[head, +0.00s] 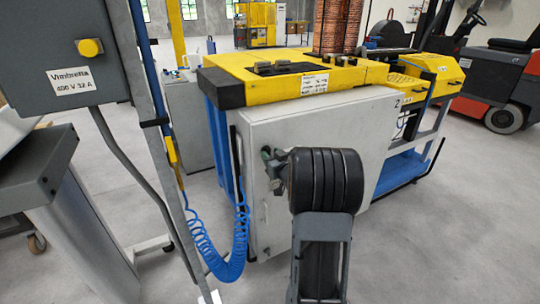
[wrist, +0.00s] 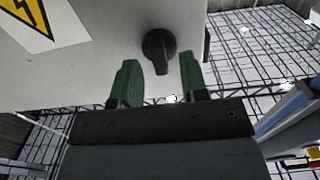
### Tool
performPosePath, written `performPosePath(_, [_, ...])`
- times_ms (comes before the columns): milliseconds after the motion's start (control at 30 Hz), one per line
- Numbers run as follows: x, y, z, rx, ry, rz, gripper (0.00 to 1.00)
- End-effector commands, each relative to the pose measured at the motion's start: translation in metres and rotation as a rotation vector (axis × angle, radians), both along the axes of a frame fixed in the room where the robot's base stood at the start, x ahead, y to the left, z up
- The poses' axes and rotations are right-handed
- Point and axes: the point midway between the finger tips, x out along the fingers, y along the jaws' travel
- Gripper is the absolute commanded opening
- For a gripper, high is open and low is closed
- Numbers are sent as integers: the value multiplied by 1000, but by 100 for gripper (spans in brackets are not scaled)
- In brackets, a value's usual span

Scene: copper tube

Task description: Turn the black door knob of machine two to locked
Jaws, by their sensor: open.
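The black door knob (wrist: 158,44) is on the pale door panel in the wrist view, its grip bar pointing roughly down in the picture. My gripper (wrist: 159,62) has its two green fingers apart, one on each side of the knob's lower end. Gaps show between fingers and knob, and I cannot tell how deep the fingers reach. In the head view, the white door (head: 325,150) of machine two, marked 2, stands ahead. My gripper (head: 271,168) is near the door's left part, partly hidden by my dark arm. The knob cannot be made out there.
A blue coiled hose (head: 226,262) hangs left of the door, near a grey electrical cabinet (head: 62,50). The machine's yellow top (head: 285,72) is above. A yellow warning sign (wrist: 30,14) is on the panel. Grey floor (head: 440,235) is clear at the right.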

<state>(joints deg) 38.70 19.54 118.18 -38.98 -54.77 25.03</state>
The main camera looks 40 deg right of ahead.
Motion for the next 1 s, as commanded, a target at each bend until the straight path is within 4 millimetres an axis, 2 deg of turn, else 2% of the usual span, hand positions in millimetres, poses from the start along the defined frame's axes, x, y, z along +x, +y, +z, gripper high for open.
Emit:
performPosePath(133, [7,-1,0,0,0,0,40])
performPosePath(467, [9,-1,0,0,0,0,40])
performPosePath(867, [9,-1,0,0,0,0,2])
performPosePath(1000, [9,-1,0,0,0,0,0])
